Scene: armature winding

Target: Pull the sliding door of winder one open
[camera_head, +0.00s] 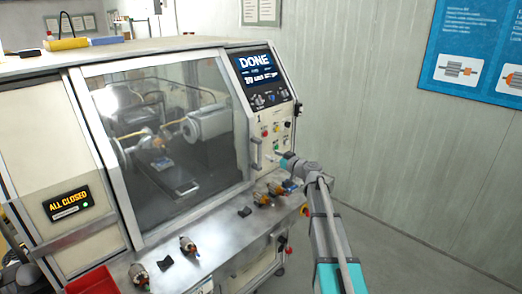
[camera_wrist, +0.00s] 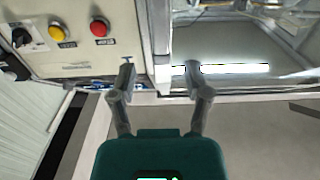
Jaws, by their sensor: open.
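The winder's sliding door (camera_head: 165,140) is a large clear pane in a metal frame, and it stands shut. Its upright bar handle (camera_head: 256,153) is at the door's right edge in the head view. My gripper (camera_head: 284,160) is just right of the handle, in front of the control panel. In the wrist view my gripper (camera_wrist: 160,72) has its two fingers spread. A pale upright bar (camera_wrist: 158,40), seemingly the handle, runs into the gap between the fingertips. I cannot tell whether a finger touches it. Winding parts show behind the pane.
The control panel (camera_head: 267,80) screen reads DONE; a sign (camera_head: 68,204) reads ALL CLOSED. Several small armatures (camera_head: 188,246) lie on the metal ledge (camera_head: 225,240) below the door. A red bin (camera_head: 92,281) is at lower left. The floor to the right is clear.

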